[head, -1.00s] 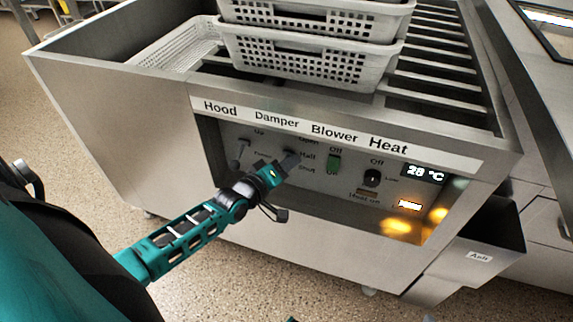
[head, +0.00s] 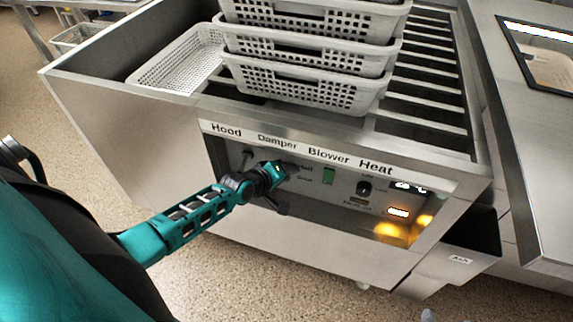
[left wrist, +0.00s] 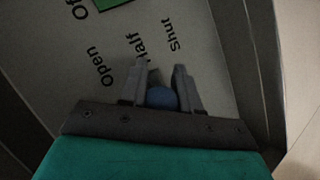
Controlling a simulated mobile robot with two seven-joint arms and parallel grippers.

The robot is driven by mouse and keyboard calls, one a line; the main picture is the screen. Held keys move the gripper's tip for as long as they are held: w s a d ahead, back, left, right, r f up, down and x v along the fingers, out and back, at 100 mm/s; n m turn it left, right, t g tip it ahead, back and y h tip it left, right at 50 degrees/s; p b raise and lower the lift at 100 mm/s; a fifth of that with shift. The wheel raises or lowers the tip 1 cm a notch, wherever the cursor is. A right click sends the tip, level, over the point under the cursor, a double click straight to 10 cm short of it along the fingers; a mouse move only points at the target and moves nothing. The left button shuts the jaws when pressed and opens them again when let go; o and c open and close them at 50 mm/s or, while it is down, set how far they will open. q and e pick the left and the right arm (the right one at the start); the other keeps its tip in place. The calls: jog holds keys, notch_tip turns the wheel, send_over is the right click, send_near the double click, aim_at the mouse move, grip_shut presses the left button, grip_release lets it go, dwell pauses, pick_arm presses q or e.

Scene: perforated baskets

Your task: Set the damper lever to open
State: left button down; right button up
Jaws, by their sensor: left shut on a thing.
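The damper lever's blue knob (left wrist: 162,97) shows between the fingers of my left gripper (left wrist: 161,85) in the left wrist view. The gripper is shut on it. The printed marks Open, Half and Shut lie beyond the fingertips in that view. The fingers sit nearest to Half and Shut, but which mark the lever points to is unclear. In the head view my left gripper (head: 287,169) reaches the control panel (head: 330,205) under the Damper label and hides the lever and the Open mark. My right gripper is not in view.
The hood lever (head: 246,157) is left of the gripper. The green blower switch (head: 328,176) and the black heat knob (head: 364,188) are to the right. White perforated baskets (head: 300,88) are stacked on the rails above. An Ash bin (head: 455,262) juts out at lower right.

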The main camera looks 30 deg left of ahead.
pick_arm(q)
jog(key=shift+w+a+r+g+p, duration=0.1)
jog(key=shift+a+r+g+p, duration=0.1)
jog(key=shift+r+g+p, duration=0.35)
jog(key=shift+f+g+p, duration=0.15)
jog(key=shift+g+p, duration=0.2)
jog(key=shift+p, duration=0.2)
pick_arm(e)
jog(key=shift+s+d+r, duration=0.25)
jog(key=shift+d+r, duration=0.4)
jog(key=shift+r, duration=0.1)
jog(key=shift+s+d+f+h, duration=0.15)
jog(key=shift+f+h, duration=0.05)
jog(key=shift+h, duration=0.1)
pick_arm(q)
jog(key=c, duration=1.2)
grip_release()
jog(key=shift+a, duration=0.1)
jog(key=o, duration=0.3)
jog(key=shift+f, duration=0.1)
jog(key=shift+d, duration=0.2)
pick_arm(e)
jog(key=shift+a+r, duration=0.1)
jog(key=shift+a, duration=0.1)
